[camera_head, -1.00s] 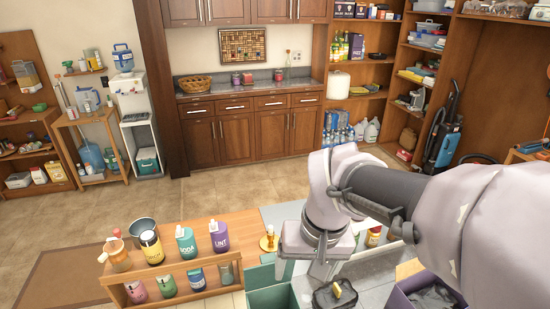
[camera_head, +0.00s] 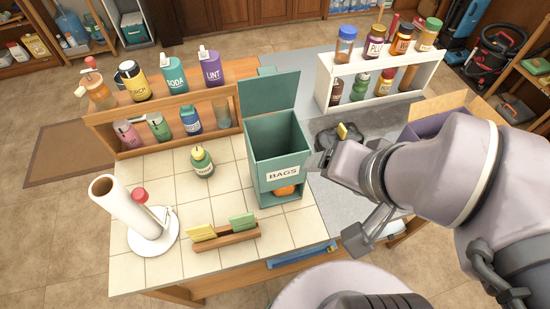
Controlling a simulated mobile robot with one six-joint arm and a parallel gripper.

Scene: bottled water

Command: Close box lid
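A green box (camera_head: 277,150) labelled BAGS stands on the tiled counter, its top open. Its flat green lid (camera_head: 269,92) stands upright at the back edge. An orange item shows in the box's lower front slot. My gripper (camera_head: 336,200) is just to the right of the box. Its two fingers are spread apart with nothing visible between them. Whether a finger touches the box's right side cannot be told.
A wooden rack of bottles (camera_head: 160,103) is at the left, a white jar rack (camera_head: 377,80) behind. An open carton (camera_head: 445,103) is at the right.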

